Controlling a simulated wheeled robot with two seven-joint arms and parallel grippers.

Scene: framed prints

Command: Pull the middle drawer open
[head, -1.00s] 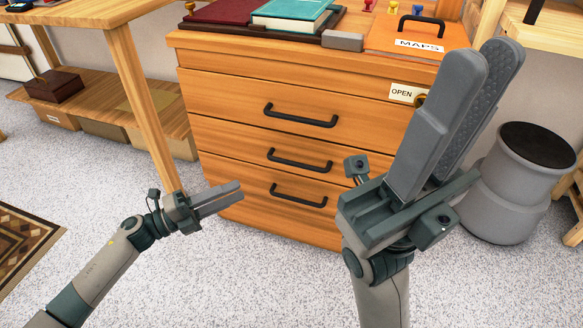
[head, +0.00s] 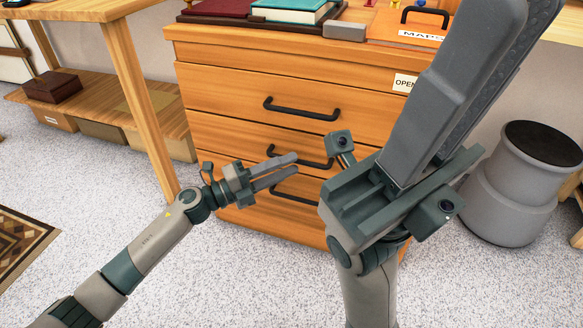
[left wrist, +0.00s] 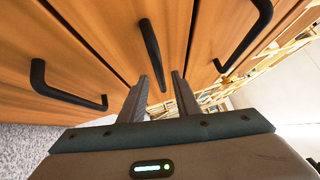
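The wooden chest has three drawers with black bar handles. The middle drawer (head: 222,130) is closed, and my left gripper partly covers its handle (head: 318,162). In the left wrist view the middle handle (left wrist: 151,48) lies between the lines of the two fingers. My left gripper (head: 297,165) is open, its fingers slightly apart with a gap also seen in the left wrist view (left wrist: 160,82). Its tips are close to the handle; I cannot tell if the bar is between them. My right gripper (head: 490,70) is raised in front of the chest's right side, tips cut off, its gap unclear.
The top handle (head: 300,110) and bottom handle (head: 288,198) sit above and below. Books (head: 290,10) and a box labelled MAPS (head: 420,36) are on top. A grey stool (head: 520,190) stands right and a wooden table leg (head: 145,110) left. The front floor is clear.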

